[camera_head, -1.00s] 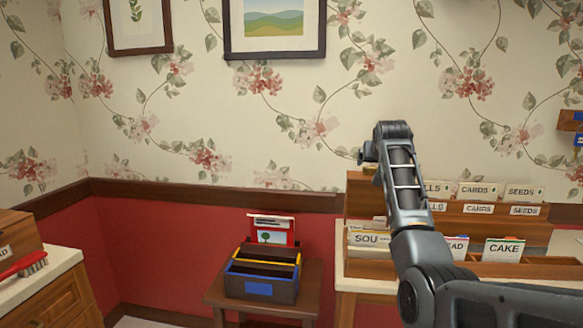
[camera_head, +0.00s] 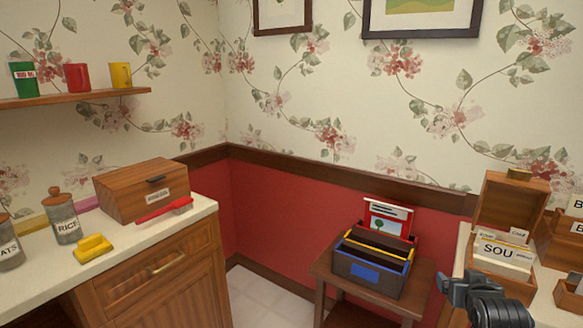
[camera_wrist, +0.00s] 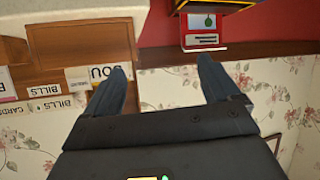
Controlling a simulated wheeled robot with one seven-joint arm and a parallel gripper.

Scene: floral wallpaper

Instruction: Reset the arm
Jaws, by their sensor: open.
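My gripper shows in the wrist view (camera_wrist: 160,85), its two dark fingers spread apart with nothing between them. The wrist picture is upside down, with the wallpaper at the bottom and the card boxes at left.
A dark box with cards (camera_head: 375,262) stands on a small side table (camera_head: 330,285). A wooden recipe box (camera_head: 510,200) with a SOU card is at right.

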